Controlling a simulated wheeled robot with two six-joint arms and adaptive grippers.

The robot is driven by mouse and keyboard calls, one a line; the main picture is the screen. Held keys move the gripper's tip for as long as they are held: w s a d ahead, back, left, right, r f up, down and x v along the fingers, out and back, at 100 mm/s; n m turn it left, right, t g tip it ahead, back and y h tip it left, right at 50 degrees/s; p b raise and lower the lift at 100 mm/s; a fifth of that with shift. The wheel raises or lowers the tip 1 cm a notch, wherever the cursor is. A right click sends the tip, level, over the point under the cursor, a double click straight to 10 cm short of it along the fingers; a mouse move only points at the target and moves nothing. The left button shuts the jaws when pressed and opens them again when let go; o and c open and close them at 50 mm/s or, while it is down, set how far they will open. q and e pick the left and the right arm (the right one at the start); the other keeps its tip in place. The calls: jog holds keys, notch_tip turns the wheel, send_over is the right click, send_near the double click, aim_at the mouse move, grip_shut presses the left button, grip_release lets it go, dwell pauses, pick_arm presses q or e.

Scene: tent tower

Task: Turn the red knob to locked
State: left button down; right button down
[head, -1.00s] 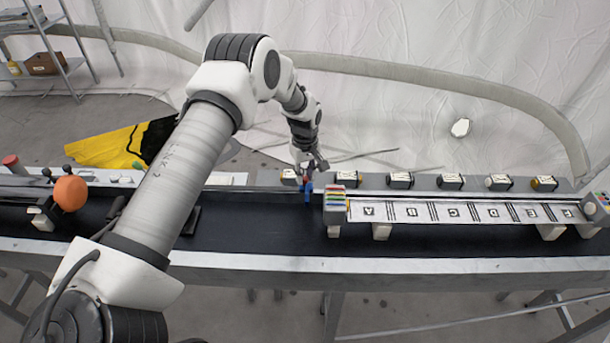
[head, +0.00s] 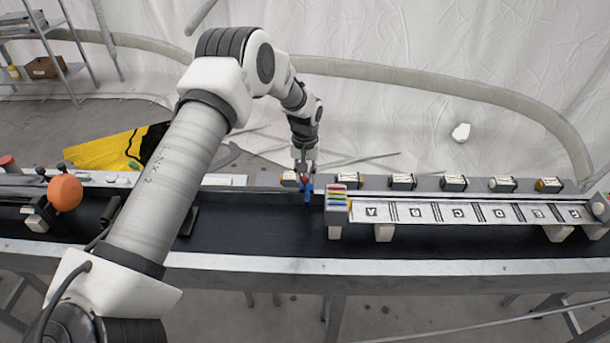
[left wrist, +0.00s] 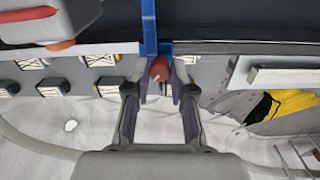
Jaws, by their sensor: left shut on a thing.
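The red knob (left wrist: 160,69) shows in the left wrist view between the two fingers, beside a blue bar. In the head view only a little red (head: 305,180) shows under the fingertips. My left gripper (head: 305,172) comes down on it from above at the back edge of the conveyor. In the left wrist view the gripper (left wrist: 160,85) has one finger on each side of the knob and is shut on it. The blue part (head: 308,193) sits just below the fingertips. The knob's pointer and any locked mark cannot be made out. My right gripper is not in view.
Right of the gripper stands a long white lettered panel (head: 470,213) with a coloured-stripe block (head: 337,199) at its left end. Several small labelled units (head: 402,182) line the back rail. An orange round thing (head: 65,193) is at the left. The dark belt (head: 260,232) in front is clear.

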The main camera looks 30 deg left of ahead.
aim_at(305, 177)
pick_arm(q)
jog(key=shift+s+f, duration=0.15)
jog(key=shift+f, duration=0.05)
jog(key=c, duration=1)
grip_release()
jog(key=shift+w+f, duration=0.1)
jog(key=shift+w, duration=0.15)
notch_tip(305, 177, up, 12)
